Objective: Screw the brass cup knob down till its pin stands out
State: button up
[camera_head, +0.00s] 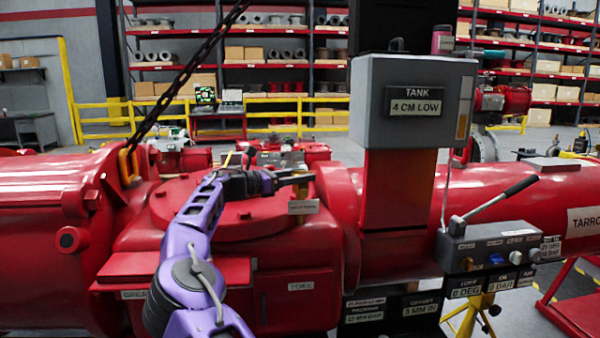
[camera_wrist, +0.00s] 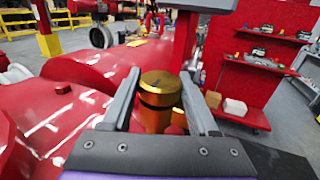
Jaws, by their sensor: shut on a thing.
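The brass cup knob (camera_wrist: 158,86) stands upright in the middle of the wrist view, with a round top and a dark groove below its rim. A small dark mark shows on its top; I cannot tell whether it is a pin. My gripper (camera_wrist: 160,76) has one grey finger on each side of the knob and is shut on it. The knob is mostly hidden by the gripper there.
A grey tank box (camera_head: 412,102) reading "4 CM LOW" stands on a red column right of my gripper. A grey control block with a lever (camera_head: 495,250) is further right. A dark chain (camera_head: 185,70) hangs at the left. Several shelves stand behind.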

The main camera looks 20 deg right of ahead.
jog(key=shift+d, duration=0.1)
dwell(0.5)
jog(key=o, duration=1.4)
jog(key=a, duration=1.7)
jog(key=shift+s+a, duration=0.2)
jog(key=shift+s, duration=0.2)
